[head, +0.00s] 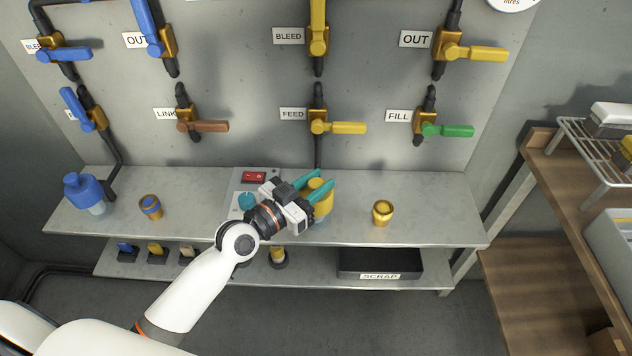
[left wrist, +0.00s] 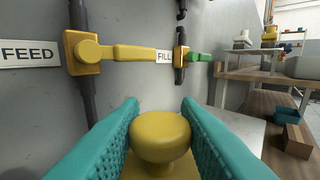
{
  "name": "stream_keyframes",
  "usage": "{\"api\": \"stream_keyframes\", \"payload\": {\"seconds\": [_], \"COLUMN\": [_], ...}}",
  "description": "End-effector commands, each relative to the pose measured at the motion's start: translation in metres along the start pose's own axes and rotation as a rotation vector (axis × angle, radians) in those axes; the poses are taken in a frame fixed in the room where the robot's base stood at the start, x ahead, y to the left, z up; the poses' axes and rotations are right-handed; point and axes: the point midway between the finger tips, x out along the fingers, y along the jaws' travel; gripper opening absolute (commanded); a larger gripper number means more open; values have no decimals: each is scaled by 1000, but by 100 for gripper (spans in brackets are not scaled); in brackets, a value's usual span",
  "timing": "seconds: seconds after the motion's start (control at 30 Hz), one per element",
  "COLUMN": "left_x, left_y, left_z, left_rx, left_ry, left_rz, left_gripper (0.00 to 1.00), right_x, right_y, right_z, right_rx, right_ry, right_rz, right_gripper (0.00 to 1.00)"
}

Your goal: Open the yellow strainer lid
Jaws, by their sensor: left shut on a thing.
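The yellow strainer lid (head: 319,190) sits on its strainer on the metal shelf, below the FEED valve. My left gripper (head: 313,190) has its teal fingers on either side of the lid and is shut on it. In the left wrist view the lid's rounded knob (left wrist: 160,137) shows between the two fingers. My right gripper is in neither view.
A blue-lidded strainer (head: 84,190) stands at the shelf's left. Valves with coloured handles line the panel, including the yellow FEED handle (head: 345,128). A SCRAP tray (head: 380,264) is below.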

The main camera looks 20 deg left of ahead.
Motion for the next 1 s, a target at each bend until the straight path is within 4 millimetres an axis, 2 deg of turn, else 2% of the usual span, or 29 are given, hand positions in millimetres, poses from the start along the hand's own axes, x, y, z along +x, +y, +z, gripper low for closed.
{"api": "stream_keyframes", "payload": {"seconds": [0.27, 0.7, 1.0], "left_x": [4, 25, 42], "left_y": [4, 26, 43], "left_z": [10, 23, 18], "left_rx": [-51, -305, -507], "left_ry": [54, 310, 509], "left_rz": [1, 1, 2], "left_gripper": [0, 0, 0], "right_x": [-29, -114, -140], "right_y": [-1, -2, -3], "right_z": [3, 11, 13], "right_rx": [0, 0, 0], "right_ry": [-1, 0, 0], "right_rz": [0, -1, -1], "right_gripper": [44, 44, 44]}}
